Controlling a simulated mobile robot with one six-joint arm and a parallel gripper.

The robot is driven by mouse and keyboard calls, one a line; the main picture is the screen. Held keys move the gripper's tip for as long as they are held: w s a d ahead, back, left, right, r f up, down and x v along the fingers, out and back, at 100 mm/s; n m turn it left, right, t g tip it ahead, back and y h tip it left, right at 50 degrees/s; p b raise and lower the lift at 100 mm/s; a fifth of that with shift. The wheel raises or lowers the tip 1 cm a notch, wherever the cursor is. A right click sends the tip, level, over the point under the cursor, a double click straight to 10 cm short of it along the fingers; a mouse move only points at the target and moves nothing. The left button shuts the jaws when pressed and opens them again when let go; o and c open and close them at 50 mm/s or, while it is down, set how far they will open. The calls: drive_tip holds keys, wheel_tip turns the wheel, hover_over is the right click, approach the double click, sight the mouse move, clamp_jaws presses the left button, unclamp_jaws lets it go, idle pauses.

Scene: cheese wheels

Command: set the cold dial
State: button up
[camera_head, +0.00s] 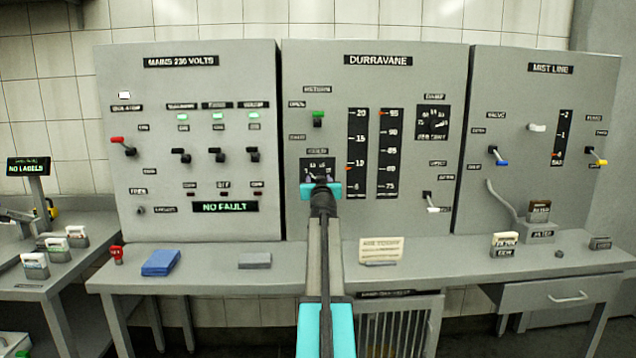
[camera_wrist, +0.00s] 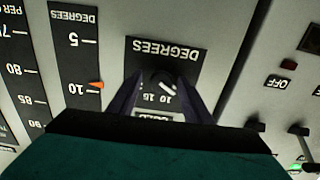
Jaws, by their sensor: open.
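The cold dial is a small dark knob with a white mark on a black numbered plate in the middle panel. In the wrist view the dial (camera_wrist: 165,80) appears upside down, with "DEGREES" on its plate and a partly covered label that seems to read "COLD". In the head view its plate (camera_head: 317,163) is partly hidden behind my gripper (camera_head: 321,186). In the wrist view my gripper (camera_wrist: 160,98) is open, one dark finger on each side of the knob. I cannot tell whether the fingers touch it.
A tall degrees scale (camera_head: 357,150) stands right of the dial, its orange pointer (camera_wrist: 95,85) near 10. A green switch (camera_head: 318,118) is above the dial.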

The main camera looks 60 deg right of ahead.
drive_tip(key=shift+a, duration=0.1)
drive_tip(key=b+v, duration=0.1)
drive_tip(key=v, duration=1.2)
drive_tip(key=shift+s+a, duration=0.2)
drive_tip(key=shift+s, duration=0.1)
drive_tip(key=shift+r, duration=0.15)
idle(0.7)
